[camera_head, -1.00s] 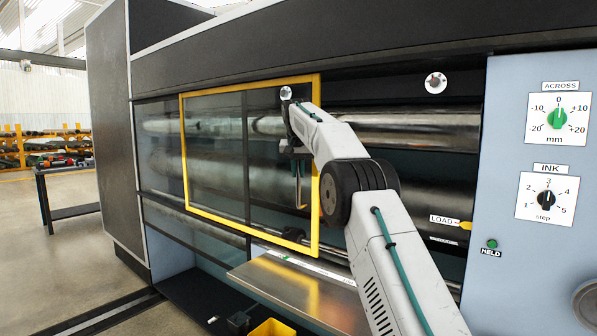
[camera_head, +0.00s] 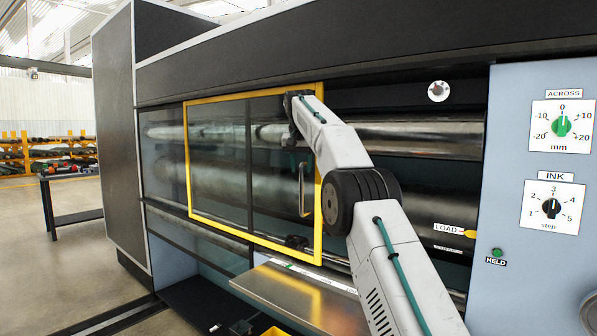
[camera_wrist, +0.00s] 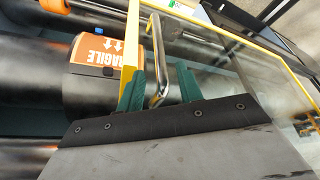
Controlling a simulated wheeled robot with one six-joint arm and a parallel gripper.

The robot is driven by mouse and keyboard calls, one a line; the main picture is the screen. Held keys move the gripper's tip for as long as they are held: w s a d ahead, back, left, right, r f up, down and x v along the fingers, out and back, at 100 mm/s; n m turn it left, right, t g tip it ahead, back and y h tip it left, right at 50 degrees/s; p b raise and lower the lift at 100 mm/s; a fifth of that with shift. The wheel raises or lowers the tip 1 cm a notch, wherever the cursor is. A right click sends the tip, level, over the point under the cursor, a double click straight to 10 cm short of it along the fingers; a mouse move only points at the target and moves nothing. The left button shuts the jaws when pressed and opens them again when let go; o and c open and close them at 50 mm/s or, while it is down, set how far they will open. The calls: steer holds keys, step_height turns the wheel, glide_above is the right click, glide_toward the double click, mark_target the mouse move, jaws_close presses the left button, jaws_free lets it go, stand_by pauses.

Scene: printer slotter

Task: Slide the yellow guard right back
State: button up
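The yellow guard (camera_head: 187,150) is a yellow-framed clear panel in front of the rollers, covering the left-middle of the opening. It also shows in the wrist view (camera_wrist: 133,45). Its upright metal handle (camera_head: 303,190) is near the frame's right edge. In the wrist view the handle (camera_wrist: 157,60) stands between the two green fingers of my gripper (camera_wrist: 160,88). The fingers are open, one on each side, with gaps visible beside the bar.
Bare rollers (camera_head: 420,135) show right of the guard. A blue-grey control panel (camera_head: 510,110) with dials stands at the right. A metal shelf (camera_head: 300,295) juts out below. The wrist view shows an orange "FRAGILE" label (camera_wrist: 97,50) beside the frame. Open floor lies left.

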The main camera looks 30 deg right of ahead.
steer(key=s+a, duration=0.6)
steer(key=s, duration=0.4)
stand_by(0.3)
steer(key=shift+a, duration=0.15)
